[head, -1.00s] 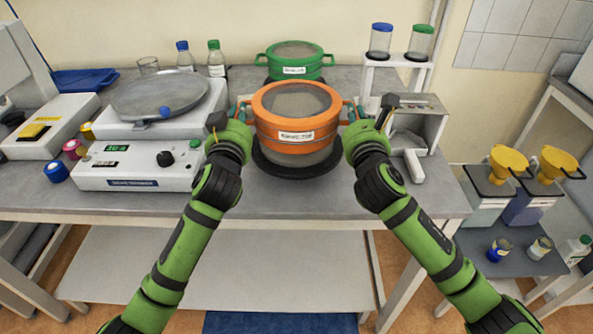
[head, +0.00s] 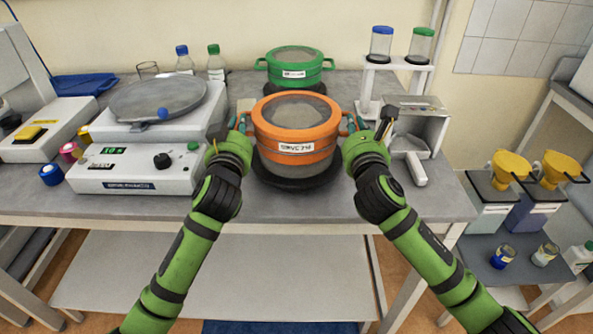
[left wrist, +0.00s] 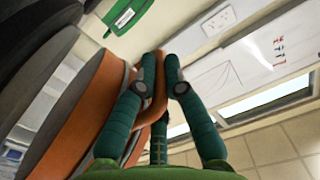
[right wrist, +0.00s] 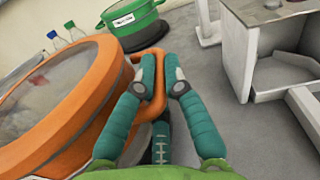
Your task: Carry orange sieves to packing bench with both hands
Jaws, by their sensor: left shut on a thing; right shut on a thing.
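The orange sieve stack (head: 296,130), with a mesh top and white front label, sits upright at the middle of the bench, over a round black base (head: 296,183). I cannot tell whether it rests on the base or hangs slightly above it. My left gripper (head: 240,120) is shut on its left handle; the orange handle shows between the fingers in the left wrist view (left wrist: 156,88). My right gripper (head: 352,122) is shut on its right handle, which shows between the fingers in the right wrist view (right wrist: 158,88).
A green sieve stack (head: 295,74) stands behind on the bench (head: 240,208). A sieve shaker or scale (head: 140,178) is close on the left, with bottles behind. A grey metal stand (head: 416,125) and scoop (head: 416,168) are close on the right. Yellow funnels (head: 510,165) stand lower right.

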